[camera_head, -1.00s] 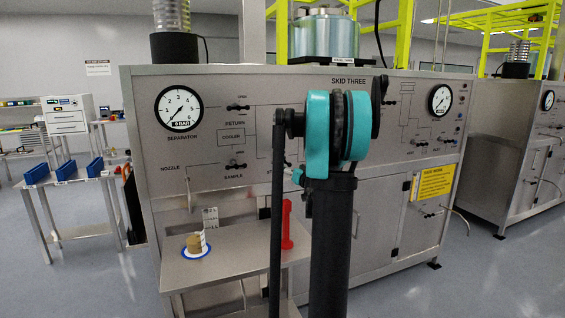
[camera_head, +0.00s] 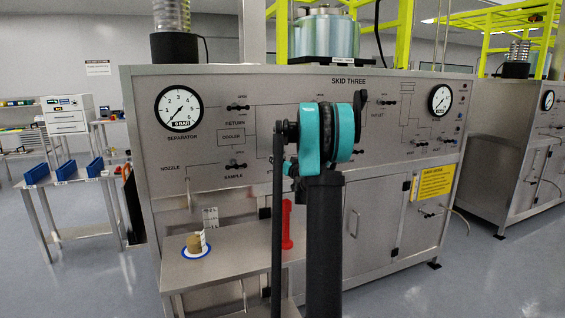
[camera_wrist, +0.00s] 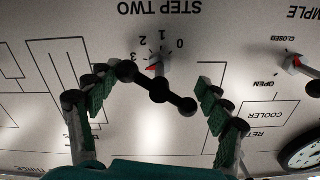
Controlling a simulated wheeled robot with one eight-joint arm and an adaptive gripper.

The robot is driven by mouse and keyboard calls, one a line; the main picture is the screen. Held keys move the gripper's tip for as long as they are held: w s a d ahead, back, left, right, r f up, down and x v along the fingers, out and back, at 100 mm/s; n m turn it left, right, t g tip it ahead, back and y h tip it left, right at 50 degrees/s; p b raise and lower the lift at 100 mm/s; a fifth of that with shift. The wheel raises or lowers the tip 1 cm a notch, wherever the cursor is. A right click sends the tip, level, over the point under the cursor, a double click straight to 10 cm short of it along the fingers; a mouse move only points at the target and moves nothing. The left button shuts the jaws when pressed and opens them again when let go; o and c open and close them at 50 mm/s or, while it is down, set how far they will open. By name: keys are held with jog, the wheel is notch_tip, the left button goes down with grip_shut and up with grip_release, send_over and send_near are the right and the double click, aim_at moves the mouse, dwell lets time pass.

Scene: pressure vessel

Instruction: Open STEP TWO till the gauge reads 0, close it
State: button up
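The STEP TWO valve (camera_wrist: 159,90) shows upside down in the wrist view. It has a black bar handle with rounded knobs, slanted across the picture, and a scale marked 0 to 3 beside its red-tipped pointer. My gripper (camera_wrist: 155,98) is open, with one green-padded finger on either side of the handle; the left finger is close to the handle's left knob, and I cannot tell whether they touch. In the head view my arm hides this valve. The separator gauge (camera_head: 180,108) has its needle toward the lower left. A second gauge (camera_head: 440,100) is at the panel's right; its reading is too small to tell.
The SAMPLE valve (camera_wrist: 296,64) is near the right edge of the wrist view. RETURN (camera_head: 237,107) and other valve handles stick out from the panel. A side table (camera_head: 232,262) holds a small brown-topped container (camera_head: 195,243) and a red upright object (camera_head: 287,224).

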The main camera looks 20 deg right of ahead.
grip_shut()
dwell(0.3)
jog(key=shift+m, duration=0.5)
jog(key=m, duration=0.4)
jog(key=shift+m, duration=0.4)
jog(key=m, duration=1.4)
jog(key=shift+m, duration=0.3)
jog(key=m, duration=0.3)
jog(key=shift+m, duration=0.3)
jog(key=c, duration=1.4)
grip_release()
jog(key=shift+m, duration=1.2)
jog(key=shift+c, duration=0.2)
jog(key=shift+s+m, duration=0.1)
jog(key=shift+m, duration=1.1)
